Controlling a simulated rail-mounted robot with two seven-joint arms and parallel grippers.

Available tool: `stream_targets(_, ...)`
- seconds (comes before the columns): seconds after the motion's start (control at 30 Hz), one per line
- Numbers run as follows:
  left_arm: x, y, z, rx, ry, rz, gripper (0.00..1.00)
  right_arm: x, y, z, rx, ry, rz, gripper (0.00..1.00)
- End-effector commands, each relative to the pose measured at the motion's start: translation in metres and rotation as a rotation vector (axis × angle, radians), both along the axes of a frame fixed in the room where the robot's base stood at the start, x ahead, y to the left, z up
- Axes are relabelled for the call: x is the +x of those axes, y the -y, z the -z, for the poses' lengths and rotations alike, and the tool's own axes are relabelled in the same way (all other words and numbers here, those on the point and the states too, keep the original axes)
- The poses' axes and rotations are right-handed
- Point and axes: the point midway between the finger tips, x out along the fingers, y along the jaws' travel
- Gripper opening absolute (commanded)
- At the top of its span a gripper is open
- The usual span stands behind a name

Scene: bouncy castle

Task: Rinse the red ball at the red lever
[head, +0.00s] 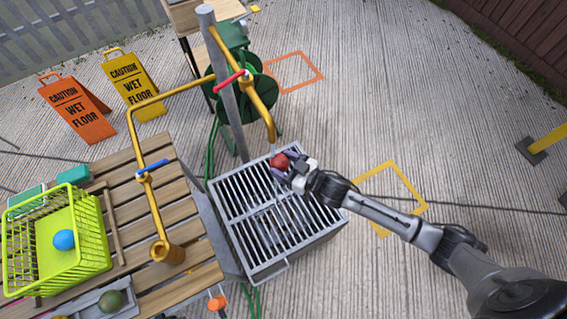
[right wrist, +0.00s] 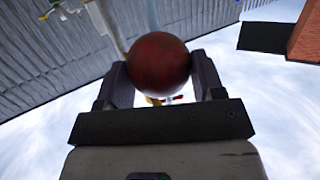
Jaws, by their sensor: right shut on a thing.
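My right gripper (head: 287,167) is shut on the red ball (head: 279,161). In the right wrist view the ball (right wrist: 159,62) sits between the two fingers and looks dark, dull red with faint blotches. In the head view the ball is close below the open end of the yellow spout (head: 270,128), above the slatted grey drain grate (head: 240,215). The red lever (head: 229,81) is on the yellow pipe by the grey post, above the spout. I cannot clearly tell whether water is running. My left gripper is not in view.
A second yellow pipe with a blue lever (head: 152,166) stands over the wooden table (head: 188,238). A lime-green basket (head: 90,245) holds a blue ball (head: 64,240). A dark green ball (head: 111,300) lies in a grey tray. A green hose reel (head: 258,85) stands behind the post.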

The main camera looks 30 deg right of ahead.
Motion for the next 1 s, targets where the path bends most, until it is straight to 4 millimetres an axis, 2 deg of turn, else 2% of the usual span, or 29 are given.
stream_targets(0.7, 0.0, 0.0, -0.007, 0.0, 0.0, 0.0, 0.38, -0.004, 0.011, 0.0, 0.001, 0.0, 0.0, 0.39)
stream_targets(1.0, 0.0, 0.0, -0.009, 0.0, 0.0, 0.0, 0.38, -0.003, 0.01, 0.0, 0.001, 0.0, 0.0, 0.39)
